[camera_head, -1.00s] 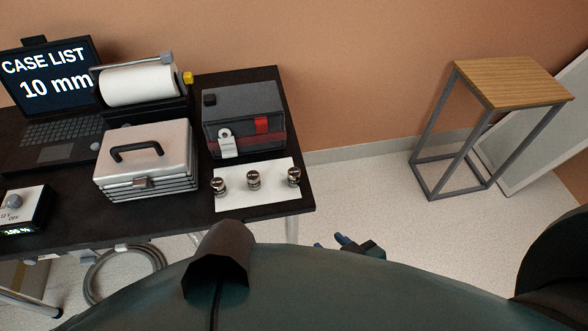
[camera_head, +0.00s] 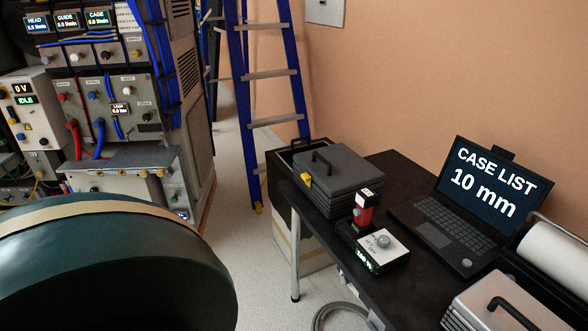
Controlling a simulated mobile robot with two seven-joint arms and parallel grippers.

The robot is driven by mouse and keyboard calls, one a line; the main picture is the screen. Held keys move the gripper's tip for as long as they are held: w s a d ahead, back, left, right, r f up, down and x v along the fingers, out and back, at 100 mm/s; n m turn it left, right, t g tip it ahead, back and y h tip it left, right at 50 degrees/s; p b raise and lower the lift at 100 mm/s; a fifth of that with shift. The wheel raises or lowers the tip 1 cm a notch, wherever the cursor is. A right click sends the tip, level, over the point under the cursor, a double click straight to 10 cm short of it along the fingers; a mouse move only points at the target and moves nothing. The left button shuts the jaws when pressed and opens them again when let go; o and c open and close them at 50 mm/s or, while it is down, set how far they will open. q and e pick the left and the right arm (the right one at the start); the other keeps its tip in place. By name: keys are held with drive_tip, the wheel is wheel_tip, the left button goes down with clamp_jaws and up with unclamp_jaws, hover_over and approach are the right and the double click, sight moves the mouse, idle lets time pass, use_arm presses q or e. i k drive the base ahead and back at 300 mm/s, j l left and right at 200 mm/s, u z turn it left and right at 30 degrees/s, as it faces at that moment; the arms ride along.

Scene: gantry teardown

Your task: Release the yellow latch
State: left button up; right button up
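A small yellow latch (camera_head: 306,181) sits on the near left side of a dark grey ribbed case (camera_head: 345,168) with a black carrying handle on its lid. The case is at the far left end of the black table (camera_head: 405,178). The lid looks down; the latch is too small to tell whether it is fastened. Neither of my grippers shows in this view.
A red and black device (camera_head: 364,210) stands beside a white-topped knob box (camera_head: 382,247) close to the case. A laptop (camera_head: 492,187) and silver case (camera_head: 505,305) are to the right. A blue ladder (camera_head: 268,75) and equipment racks (camera_head: 112,95) stand left, with floor between.

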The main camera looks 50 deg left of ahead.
sight(306, 178)
drive_tip(key=i+j+u, duration=0.1)
drive_tip(key=j+u, duration=0.25)
drive_tip(key=i+j+u, duration=0.15)
drive_tip(key=j+u, duration=0.15)
drive_tip(key=i+j+u, duration=0.2)
drive_tip(key=j+u, duration=0.15)
drive_tip(key=k+j+z, duration=0.15)
drive_tip(key=j, duration=0.3)
drive_tip(key=k+j+z, duration=0.35)
drive_tip(key=k+j, duration=0.2)
drive_tip(key=j, duration=0.2)
